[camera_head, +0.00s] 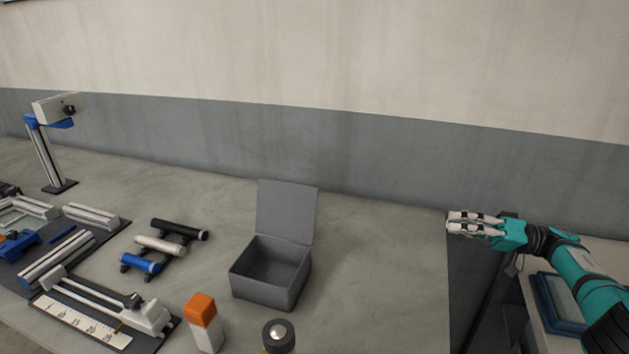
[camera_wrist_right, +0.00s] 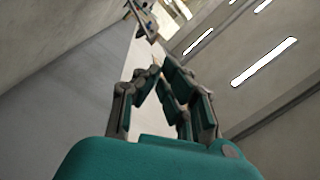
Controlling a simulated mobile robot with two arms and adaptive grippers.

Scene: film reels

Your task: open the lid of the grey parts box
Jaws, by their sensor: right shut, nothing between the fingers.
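The grey parts box (camera_head: 268,285) stands on the table in the middle of the head view. Its lid (camera_head: 286,211) stands up, tilted slightly back at the rear edge, and the inside looks empty. My right gripper (camera_head: 452,223) is well to the right of the box, past the table's right edge, and touches nothing. It is shut and empty. Its fingers also show in the right wrist view (camera_wrist_right: 158,72), where the box cannot be made out. My left gripper is not in view.
A white bottle with an orange cap (camera_head: 203,322) and a dark round-topped item (camera_head: 278,336) stand in front of the box. A rack of rollers (camera_head: 163,246) and metal fixtures (camera_head: 58,258) lie left. The table right of the box is clear. A blue-edged tray (camera_head: 558,302) lies far right.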

